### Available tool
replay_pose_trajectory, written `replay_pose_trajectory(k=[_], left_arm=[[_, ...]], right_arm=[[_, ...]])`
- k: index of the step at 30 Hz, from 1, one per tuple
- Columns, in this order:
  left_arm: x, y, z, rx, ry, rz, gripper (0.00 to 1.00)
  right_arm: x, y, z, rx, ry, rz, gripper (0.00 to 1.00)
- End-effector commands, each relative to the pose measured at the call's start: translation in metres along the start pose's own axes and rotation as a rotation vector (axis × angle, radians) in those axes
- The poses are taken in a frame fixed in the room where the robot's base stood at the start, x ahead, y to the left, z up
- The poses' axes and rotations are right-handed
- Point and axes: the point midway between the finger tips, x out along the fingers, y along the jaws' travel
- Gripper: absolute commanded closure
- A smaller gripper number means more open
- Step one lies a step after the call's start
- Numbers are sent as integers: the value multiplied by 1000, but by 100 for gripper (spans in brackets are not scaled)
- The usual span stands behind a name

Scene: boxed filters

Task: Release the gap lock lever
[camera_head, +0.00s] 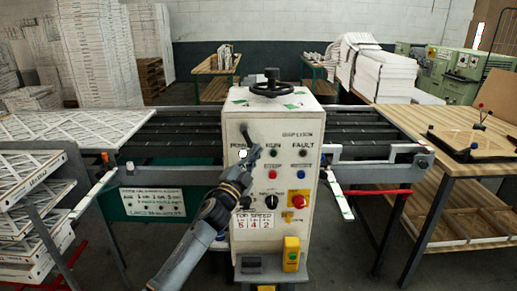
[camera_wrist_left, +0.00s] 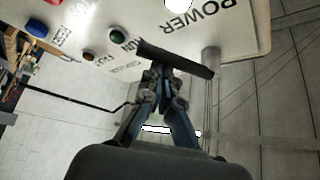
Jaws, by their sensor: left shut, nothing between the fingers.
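The white control box (camera_head: 285,120) stands in the middle of the head view. A dark bar-shaped lever (camera_wrist_left: 192,63) on its panel shows in the left wrist view, next to a grey cylinder (camera_wrist_left: 210,58); I take it for the gap lock lever. Its label is partly hidden. My left gripper (camera_head: 250,155) is in front of the panel's upper left part. In the wrist view its shut fingers (camera_wrist_left: 165,78) are right by the bar's middle; I cannot tell whether they touch. The gripper and arm hide part of the panel in the head view.
A green button (camera_wrist_left: 117,34) is near the bar. The panel also has a red button (camera_head: 272,174), a black knob (camera_head: 271,201) and a red emergency stop (camera_head: 299,201). A black handwheel (camera_head: 271,84) tops the box. A wooden table (camera_head: 455,200) stands at right.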

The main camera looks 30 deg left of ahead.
Motion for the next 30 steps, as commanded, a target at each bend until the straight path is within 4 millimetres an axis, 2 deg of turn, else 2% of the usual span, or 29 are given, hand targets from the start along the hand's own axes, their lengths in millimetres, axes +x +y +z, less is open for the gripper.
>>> replay_pose_trajectory(k=[12, 30], left_arm=[[-11, -5, 17, 0, -3, -1, 100], [-14, -10, 22, 0, -6, -1, 100]], right_arm=[[8, 0, -1, 0, 1, 1, 60], [10, 3, -4, -1, 7, 3, 60]])
